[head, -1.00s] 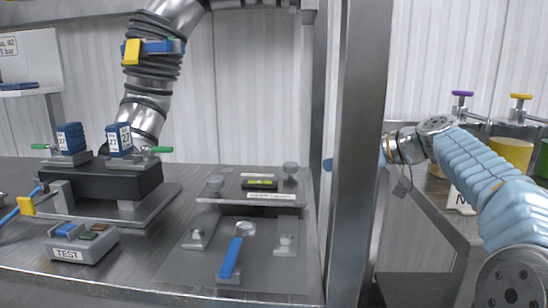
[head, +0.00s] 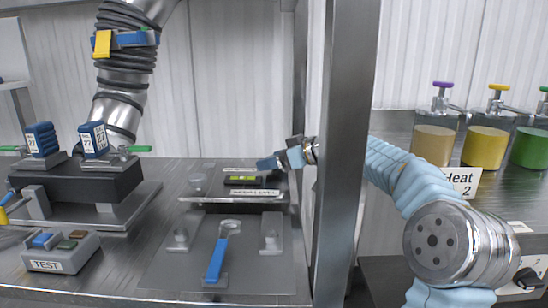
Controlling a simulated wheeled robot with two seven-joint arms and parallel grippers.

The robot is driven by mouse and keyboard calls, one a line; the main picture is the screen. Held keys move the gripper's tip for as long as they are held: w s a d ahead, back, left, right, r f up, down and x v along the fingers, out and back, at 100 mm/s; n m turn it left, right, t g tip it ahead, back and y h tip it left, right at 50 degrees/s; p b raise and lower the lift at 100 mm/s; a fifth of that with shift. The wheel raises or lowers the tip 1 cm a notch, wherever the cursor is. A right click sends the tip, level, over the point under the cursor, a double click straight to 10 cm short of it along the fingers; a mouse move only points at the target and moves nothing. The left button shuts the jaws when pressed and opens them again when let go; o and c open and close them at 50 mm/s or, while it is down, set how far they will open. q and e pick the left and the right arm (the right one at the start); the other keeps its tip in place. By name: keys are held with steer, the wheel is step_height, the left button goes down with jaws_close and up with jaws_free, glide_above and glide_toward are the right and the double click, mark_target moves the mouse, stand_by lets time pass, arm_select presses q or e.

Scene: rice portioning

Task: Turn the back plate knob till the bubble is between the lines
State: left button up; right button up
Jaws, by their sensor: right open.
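The bubble and lines are too small to read. One grey knob (head: 198,182) stands at the plate's left. The knob at the plate's right side is hidden behind or under my right gripper (head: 266,164). My right gripper is open, at the back right of the plate, its arm reaching in past the metal post. I cannot tell whether it touches the knob. My left gripper is not in view.
A thick metal post (head: 345,150) stands just right of the plate, close to my right arm. A blue-handled lever (head: 217,258) lies in front. A TEST box (head: 62,252) and a black fixture (head: 75,188) are at left. Coloured jars (head: 485,146) stand at right.

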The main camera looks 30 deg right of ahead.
steer(key=shift+w, duration=0.1)
steer(key=c, duration=1)
steer(key=shift+o, duration=0.2)
steer(key=shift+a+f+m+h+b, duration=0.15)
steer(key=shift+f+m+h+b, duration=0.15)
steer(key=shift+m+h+b, duration=0.4)
steer(key=shift+r+h, duration=0.15)
steer(key=shift+h, duration=0.25)
steer(key=shift+r+m+t+h, duration=0.1)
steer(key=shift+m+t+h, duration=0.3)
steer(key=shift+m+h, duration=0.3)
